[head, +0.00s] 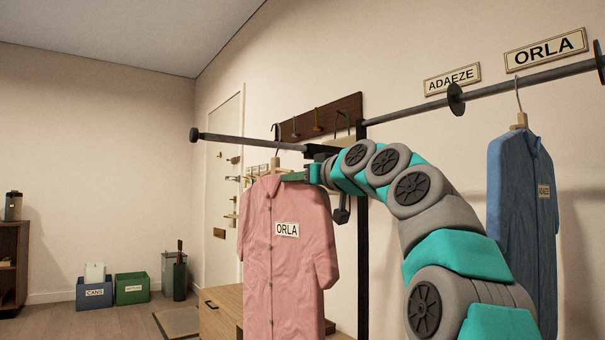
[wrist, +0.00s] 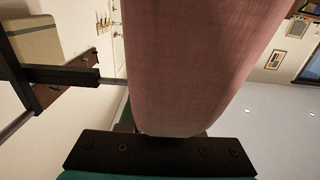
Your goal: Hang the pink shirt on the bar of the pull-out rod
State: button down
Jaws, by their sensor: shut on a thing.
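The pink shirt (head: 288,255) hangs upright on a hanger and bears a tag reading ORLA. My gripper (head: 296,176) is shut on it at the shoulder, from the right. The hanger's hook (head: 276,132) rises at the bar of the pull-out rod (head: 240,140); I cannot tell whether it rests on the bar or only crosses it in view. The bar sticks out left to a dark end knob. In the wrist view the pink shirt (wrist: 195,60) fills the middle and hides the fingertips; the rod (wrist: 65,77) is at the left.
A wall rail (head: 520,82) at the right carries a blue garment (head: 522,210), with name plates ADAEZE and ORLA above. A hook board (head: 318,118) is behind the rod. A wooden chest (head: 222,312) stands below the shirt. Bins (head: 131,290) stand farther left; the floor there is partly clear.

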aim_at(276, 189)
jog(key=shift+p+x, duration=2.9)
jog(key=shift+x, duration=1.65)
jog(key=shift+f+b, duration=1)
jog(key=shift+b, duration=0.2)
jog(key=c, duration=0.5)
grip_release()
jog(key=shift+s, duration=0.15)
